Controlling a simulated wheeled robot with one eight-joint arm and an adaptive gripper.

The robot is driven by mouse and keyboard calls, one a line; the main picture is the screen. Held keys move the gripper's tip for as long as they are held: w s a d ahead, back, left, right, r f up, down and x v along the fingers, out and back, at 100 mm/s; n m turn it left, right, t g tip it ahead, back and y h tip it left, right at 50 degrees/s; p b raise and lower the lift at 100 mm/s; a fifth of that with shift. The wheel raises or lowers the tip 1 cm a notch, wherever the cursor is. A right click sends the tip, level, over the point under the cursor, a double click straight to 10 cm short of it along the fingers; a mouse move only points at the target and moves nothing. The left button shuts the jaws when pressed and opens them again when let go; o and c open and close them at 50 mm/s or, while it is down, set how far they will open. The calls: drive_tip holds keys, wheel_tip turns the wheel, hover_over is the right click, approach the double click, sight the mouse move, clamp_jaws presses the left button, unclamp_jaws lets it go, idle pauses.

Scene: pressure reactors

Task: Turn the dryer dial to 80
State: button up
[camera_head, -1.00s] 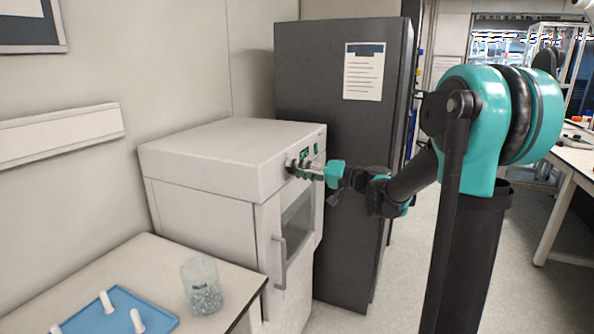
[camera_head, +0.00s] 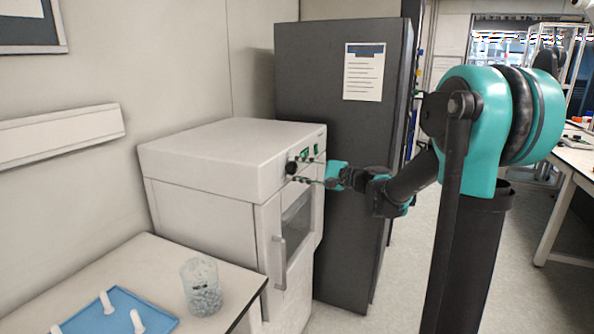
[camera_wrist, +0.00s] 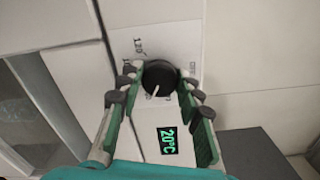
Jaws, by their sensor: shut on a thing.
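The dryer (camera_head: 215,165) is a white box-shaped cabinet beside the dark cabinet. Its black round dial (camera_head: 291,168) is on the upper front, at my fingertips. In the wrist view, the dial (camera_wrist: 160,77) sits between the two fingers of my gripper (camera_wrist: 160,84), which is shut on it. A white pointer line on the dial points toward the bottom of that view, slightly left. The green display (camera_wrist: 168,141) reads 20°C, turned sideways.
The dryer door has a window and a vertical handle (camera_head: 279,250). A tall dark cabinet (camera_head: 340,130) stands close behind my gripper. On the front left table are a beaker (camera_head: 202,288) and a blue tray (camera_head: 118,312) with white pieces. Open floor lies at right.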

drive_tip(key=m, duration=0.3)
drive_tip(key=shift+m, duration=2.3)
drive_tip(key=o, duration=1.2)
drive_tip(key=shift+c, duration=0.2)
drive_tip(key=shift+d, duration=0.15)
drive_tip(key=v, duration=1.1)
drive_tip(key=shift+d, duration=0.4)
drive_tip(key=shift+s, duration=0.1)
